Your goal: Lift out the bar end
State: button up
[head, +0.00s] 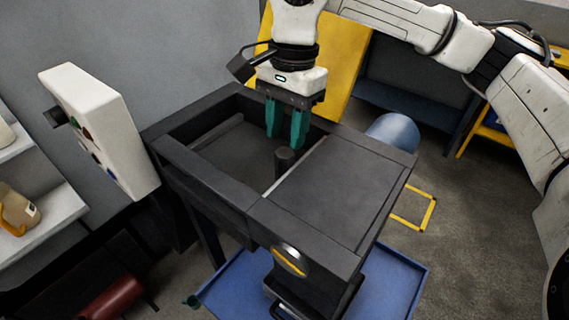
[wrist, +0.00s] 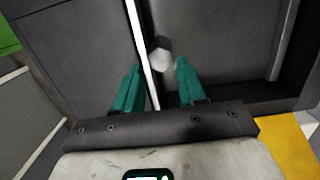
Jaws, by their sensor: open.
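The bar end (head: 284,159) is a short dark grey stub standing upright inside the open part of a dark box (head: 222,207), close to the pale edge of its cover. In the wrist view the bar end (wrist: 160,56) shows a light, faceted end. My gripper (head: 285,140) points down over the opening, its teal fingers apart just above the bar end. In the wrist view my gripper (wrist: 156,68) has the bar end lying between and slightly beyond its fingertips. I see no contact. The lower part of the bar end is hidden.
A flat dark cover (head: 335,195) closes the right part of the box. A white control panel (head: 98,125) stands at left. The opening's left part is clear.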

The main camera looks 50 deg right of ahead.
aim_at(284, 152)
jog(key=shift+a+f+p, duration=0.15)
jog(key=shift+f+p, duration=0.45)
jog(key=shift+f, duration=1.45)
grip_shut()
jog(key=shift+r, duration=0.1)
